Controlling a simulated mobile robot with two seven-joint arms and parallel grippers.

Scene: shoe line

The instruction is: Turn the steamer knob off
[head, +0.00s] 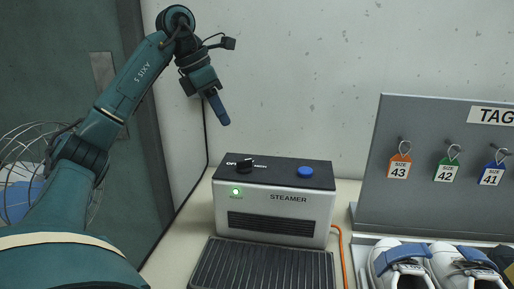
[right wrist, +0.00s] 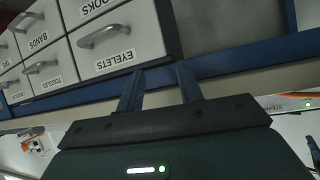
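The steamer (head: 275,222) is a grey box with a dark top, standing on the pale worktop. Its black knob (head: 245,163) sits at the left of the top, with small white lettering beside it. A green light (head: 236,191) glows on the front below the knob. A blue button (head: 306,171) is at the right of the top. My left gripper (head: 222,118) hangs in the air above and left of the knob, apart from it. Its fingers overlap, so its opening cannot be told. My right gripper (right wrist: 160,70) has its two fingers apart with nothing between them.
A dark ribbed plate (head: 260,265) lies before the steamer. An orange cord (head: 341,255) runs down its right side. A grey tag board (head: 440,165) and white shoes (head: 405,265) are at right. Labelled drawers (right wrist: 115,40) face the right wrist.

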